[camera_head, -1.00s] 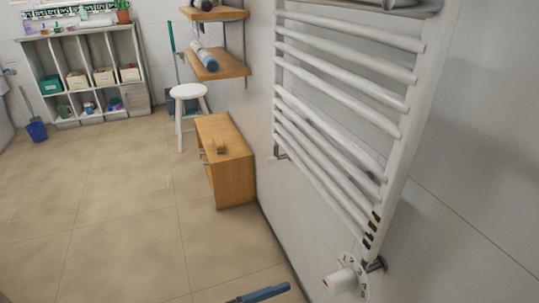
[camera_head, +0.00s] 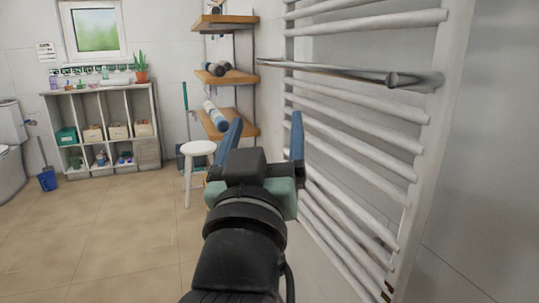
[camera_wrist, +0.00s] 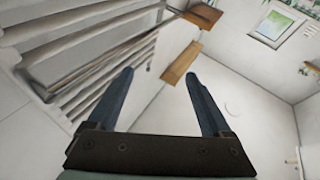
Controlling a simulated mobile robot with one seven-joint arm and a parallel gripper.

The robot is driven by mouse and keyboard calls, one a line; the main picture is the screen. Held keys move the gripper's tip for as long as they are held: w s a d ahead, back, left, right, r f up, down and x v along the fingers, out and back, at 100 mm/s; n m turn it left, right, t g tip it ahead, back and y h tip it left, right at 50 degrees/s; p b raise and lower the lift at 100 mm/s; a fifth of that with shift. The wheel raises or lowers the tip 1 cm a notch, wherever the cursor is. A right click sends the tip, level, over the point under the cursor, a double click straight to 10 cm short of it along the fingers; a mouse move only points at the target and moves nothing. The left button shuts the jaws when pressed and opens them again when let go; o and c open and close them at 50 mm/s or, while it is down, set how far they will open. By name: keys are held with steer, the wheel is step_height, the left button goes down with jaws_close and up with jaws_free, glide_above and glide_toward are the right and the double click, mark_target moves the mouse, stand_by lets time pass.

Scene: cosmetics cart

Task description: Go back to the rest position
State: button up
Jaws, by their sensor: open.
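My gripper (camera_head: 266,138) is raised in the middle of the head view, its two blue fingers spread apart with nothing between them. It also shows open and empty in the wrist view (camera_wrist: 160,84). It is beside the white towel radiator (camera_head: 420,104) on the right wall. A chrome rail (camera_head: 335,70) sticks out from the radiator above the right finger.
Wooden shelves (camera_head: 240,77) with rolled towels stand beyond my gripper. A white stool (camera_head: 199,148) is below them, left of my gripper. The tiled floor (camera_head: 90,225) at left is clear.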

steer(key=s+r+t+y+p, duration=0.15)
steer(key=s+r+t, duration=0.45)
steer(key=s+r, duration=0.85)
step_height(320, 180, up, 32)
steer(key=p, duration=3.3)
steer(key=shift+w+d+r+m+y, duration=0.15)
steer(key=shift+w+d+m+y, duration=0.1)
steer(key=shift+w+m+y, duration=0.1)
